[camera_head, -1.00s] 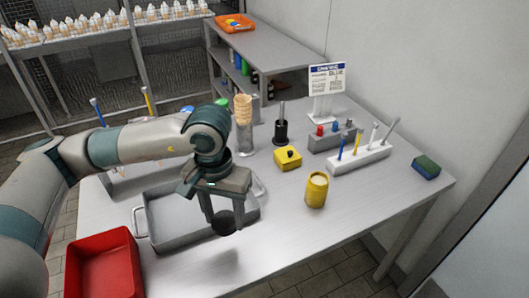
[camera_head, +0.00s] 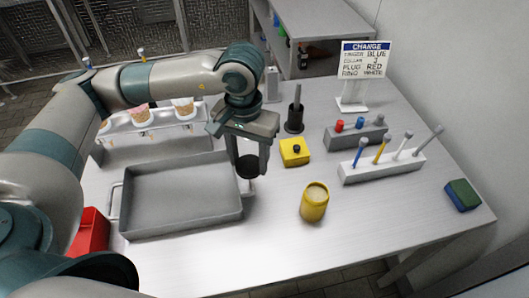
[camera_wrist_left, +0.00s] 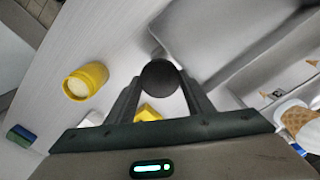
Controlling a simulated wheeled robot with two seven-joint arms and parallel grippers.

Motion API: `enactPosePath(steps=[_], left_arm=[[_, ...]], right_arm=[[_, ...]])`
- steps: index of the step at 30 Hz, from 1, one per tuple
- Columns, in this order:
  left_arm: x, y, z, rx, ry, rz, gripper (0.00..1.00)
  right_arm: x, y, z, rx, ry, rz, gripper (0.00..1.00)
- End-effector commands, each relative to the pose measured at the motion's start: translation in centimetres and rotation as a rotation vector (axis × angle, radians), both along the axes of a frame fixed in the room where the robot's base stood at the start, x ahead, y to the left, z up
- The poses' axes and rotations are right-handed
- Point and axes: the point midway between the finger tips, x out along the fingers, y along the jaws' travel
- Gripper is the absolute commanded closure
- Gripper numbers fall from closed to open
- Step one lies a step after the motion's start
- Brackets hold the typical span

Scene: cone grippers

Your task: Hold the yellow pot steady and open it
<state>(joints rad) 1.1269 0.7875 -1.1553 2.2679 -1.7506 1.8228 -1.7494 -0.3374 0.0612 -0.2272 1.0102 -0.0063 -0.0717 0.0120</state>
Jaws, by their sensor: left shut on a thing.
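The yellow pot (camera_head: 314,204) stands upright on the table, right of the tray. Its top is open and shows a pale inside; it also shows in the left wrist view (camera_wrist_left: 88,80). My left gripper (camera_head: 249,160) is shut on a round black lid-like piece (camera_head: 248,168), held above the table near the tray's back right corner. The black piece shows between the fingertips in the left wrist view (camera_wrist_left: 159,77). The gripper is behind and left of the pot, apart from it. My right gripper is not in view.
A yellow block with a black knob (camera_head: 294,153) sits just right of my left gripper. A grey tray (camera_head: 180,222) lies to the left. Behind are a black holder (camera_head: 295,120), a sign (camera_head: 365,65) and a rack of tools (camera_head: 385,168). The table's front is clear.

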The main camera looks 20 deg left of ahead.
Motion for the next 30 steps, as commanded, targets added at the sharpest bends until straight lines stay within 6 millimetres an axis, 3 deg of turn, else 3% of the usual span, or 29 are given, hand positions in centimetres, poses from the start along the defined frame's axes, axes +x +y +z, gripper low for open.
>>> enactPosePath(steps=[6, 10, 14, 20, 30], left_arm=[[0.0, 0.0, 0.0, 0.000, 0.000, 0.000, 0.79], [0.0, 0.0, 0.0, 0.000, 0.000, 0.010, 0.79], [0.2, -0.1, 0.1, -0.001, 0.001, 0.062, 0.79], [0.8, -0.3, 0.4, -0.003, 0.004, 0.277, 0.79], [2.6, -0.8, 0.5, -0.003, 0.014, 0.915, 0.79]], right_arm=[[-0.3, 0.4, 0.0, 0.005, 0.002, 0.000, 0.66], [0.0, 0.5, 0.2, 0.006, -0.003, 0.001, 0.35], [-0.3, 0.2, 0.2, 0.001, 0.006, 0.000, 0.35], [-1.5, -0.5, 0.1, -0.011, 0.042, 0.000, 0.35], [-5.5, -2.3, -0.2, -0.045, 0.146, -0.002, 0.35]])
